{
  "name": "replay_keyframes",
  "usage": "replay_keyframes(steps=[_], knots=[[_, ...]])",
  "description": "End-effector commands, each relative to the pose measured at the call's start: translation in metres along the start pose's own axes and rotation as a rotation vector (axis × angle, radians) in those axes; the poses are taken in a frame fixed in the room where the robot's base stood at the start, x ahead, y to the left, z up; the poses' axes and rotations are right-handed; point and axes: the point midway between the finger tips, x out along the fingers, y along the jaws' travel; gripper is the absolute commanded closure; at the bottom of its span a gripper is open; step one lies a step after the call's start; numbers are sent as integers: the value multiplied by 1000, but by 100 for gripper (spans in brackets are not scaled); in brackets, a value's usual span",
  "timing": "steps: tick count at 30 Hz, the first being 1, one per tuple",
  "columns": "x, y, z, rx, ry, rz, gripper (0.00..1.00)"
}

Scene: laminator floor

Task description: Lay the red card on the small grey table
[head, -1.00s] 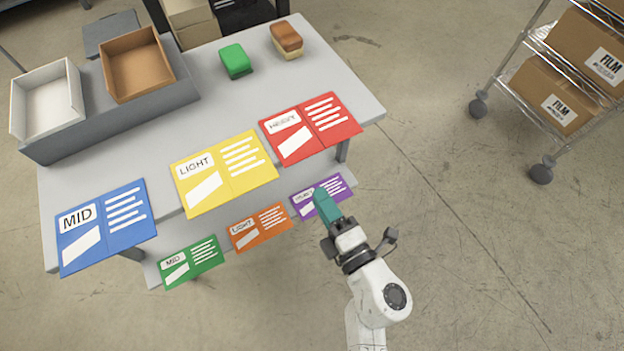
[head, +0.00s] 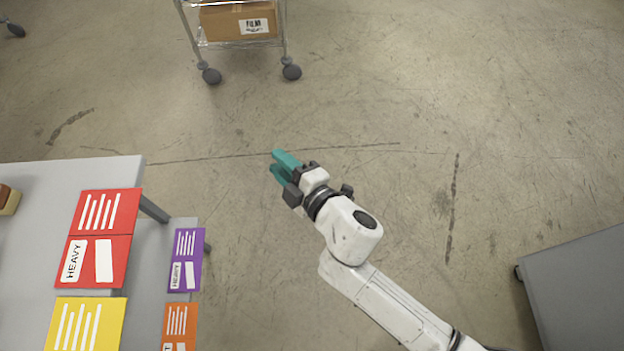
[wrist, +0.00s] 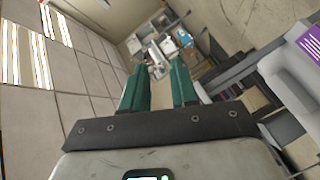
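The red card (head: 98,238), marked HEAVY, lies on the large grey workbench (head: 40,185) at the left of the head view, along the bench's right edge. A grey flat-topped piece (head: 585,285) shows at the lower right; it may be the small grey table, but it is cut off by the frame. My gripper (head: 276,163) is over open floor, right of the bench and apart from the card. In the wrist view my gripper (wrist: 157,72) has its two teal fingers spread, with nothing between them.
A yellow card (head: 85,325) lies below the red one. A lower shelf holds a purple card (head: 187,260) and an orange card (head: 180,328). A wire cart (head: 240,43) with a FILM box stands at the back. The floor between bench and grey piece is clear.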

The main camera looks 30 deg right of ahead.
Motion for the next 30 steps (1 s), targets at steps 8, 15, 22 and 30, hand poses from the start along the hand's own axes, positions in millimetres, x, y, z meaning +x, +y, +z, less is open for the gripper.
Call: replay_keyframes(steps=[8, 15, 22, 30], knots=[[-82, 4, 147, 506, -632, -90, 72], [-187, -40, 179, 923, -1053, -288, 72], [-255, -67, 158, 1145, -1268, -481, 72], [-270, -72, 149, 1185, -1314, -537, 72]])
